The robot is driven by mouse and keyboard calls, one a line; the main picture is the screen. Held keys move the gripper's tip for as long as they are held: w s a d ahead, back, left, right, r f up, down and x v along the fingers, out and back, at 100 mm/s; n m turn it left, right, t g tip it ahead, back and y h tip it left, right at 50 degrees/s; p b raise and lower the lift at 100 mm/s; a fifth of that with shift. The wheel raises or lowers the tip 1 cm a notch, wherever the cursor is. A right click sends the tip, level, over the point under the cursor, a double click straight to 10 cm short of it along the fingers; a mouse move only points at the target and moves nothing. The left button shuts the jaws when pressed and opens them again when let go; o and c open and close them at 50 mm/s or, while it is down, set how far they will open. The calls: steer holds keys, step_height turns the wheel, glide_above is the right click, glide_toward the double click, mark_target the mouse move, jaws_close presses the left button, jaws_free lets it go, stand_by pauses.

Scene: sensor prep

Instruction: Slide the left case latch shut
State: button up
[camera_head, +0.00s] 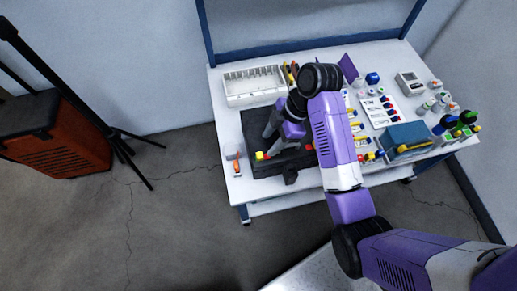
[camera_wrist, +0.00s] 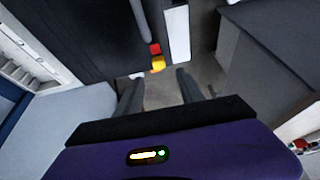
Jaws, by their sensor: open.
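The dark case (camera_head: 254,125) lies on the white table, partly hidden by my arm in the head view. It also fills the upper left of the wrist view (camera_wrist: 80,30). The left case latch, a small yellow and red piece, shows near the case's front left in the head view (camera_head: 260,156). In the wrist view the latch (camera_wrist: 157,64) is just ahead of my fingertips, roughly between their lines. My gripper (camera_head: 270,143) is over the case, open and empty. Its two dark fingers stand apart in the wrist view (camera_wrist: 160,76). I cannot tell how far the latch is slid.
A white compartment tray (camera_head: 253,99) is behind the case. An orange-handled tool (camera_head: 237,168) lies at the table's left edge. A blue box (camera_head: 408,137), several bottles and a white sheet (camera_head: 375,113) occupy the right side. An orange case (camera_head: 65,145) stands far left.

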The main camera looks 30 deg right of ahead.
mark_target(260, 155)
steer(key=shift+x, duration=3.85)
steer(key=shift+d, duration=0.1)
jaws_close()
